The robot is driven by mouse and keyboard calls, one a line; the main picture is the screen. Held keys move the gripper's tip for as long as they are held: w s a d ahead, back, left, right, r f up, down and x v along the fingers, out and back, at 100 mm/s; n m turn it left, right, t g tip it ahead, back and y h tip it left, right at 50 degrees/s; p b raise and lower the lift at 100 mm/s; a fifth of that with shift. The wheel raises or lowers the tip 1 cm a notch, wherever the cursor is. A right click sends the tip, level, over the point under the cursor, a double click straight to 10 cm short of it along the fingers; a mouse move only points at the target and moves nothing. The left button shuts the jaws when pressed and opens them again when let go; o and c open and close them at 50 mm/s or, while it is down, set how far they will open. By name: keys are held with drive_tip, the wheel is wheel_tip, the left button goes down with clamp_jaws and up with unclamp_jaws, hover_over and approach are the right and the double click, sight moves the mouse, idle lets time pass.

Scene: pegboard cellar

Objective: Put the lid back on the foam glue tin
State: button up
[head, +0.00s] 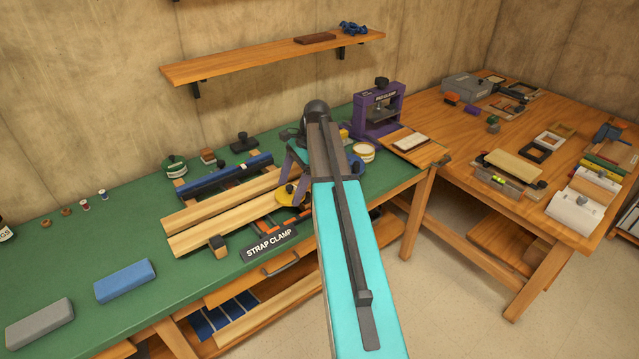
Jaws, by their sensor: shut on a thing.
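A yellow lid (284,198) with a dark knob is at the middle of the green bench, just left of my arm. My gripper (291,180) is shut on it, seemingly by the knob; my wrist hides part of the grip. A round tin with a yellow rim and pale top (364,153) stands to the right, near the purple press, apart from the lid. It looks open, and I cannot read its label.
A purple press (379,112) stands behind the yellow-rimmed tin. A green tin (174,167), a blue bar clamp (225,176) and wooden strips (222,222) lie left of my gripper. A blue round thing (356,165) is partly hidden by my arm. The bench's left front holds blue and grey blocks.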

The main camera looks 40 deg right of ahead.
drive_tip(key=a+r+n+g, duration=0.1)
drive_tip(key=a+n, duration=0.3)
drive_tip(key=a, duration=0.9)
drive_tip(key=w+a+r+n+g, duration=0.1)
drive_tip(key=a+n, duration=0.4)
drive_tip(key=a, duration=0.9)
drive_tip(key=shift+r+n+g+h, duration=0.3)
drive_tip(key=shift+r+g+h, duration=0.1)
drive_tip(key=shift+r+g, duration=0.35)
drive_tip(key=shift+a, duration=0.1)
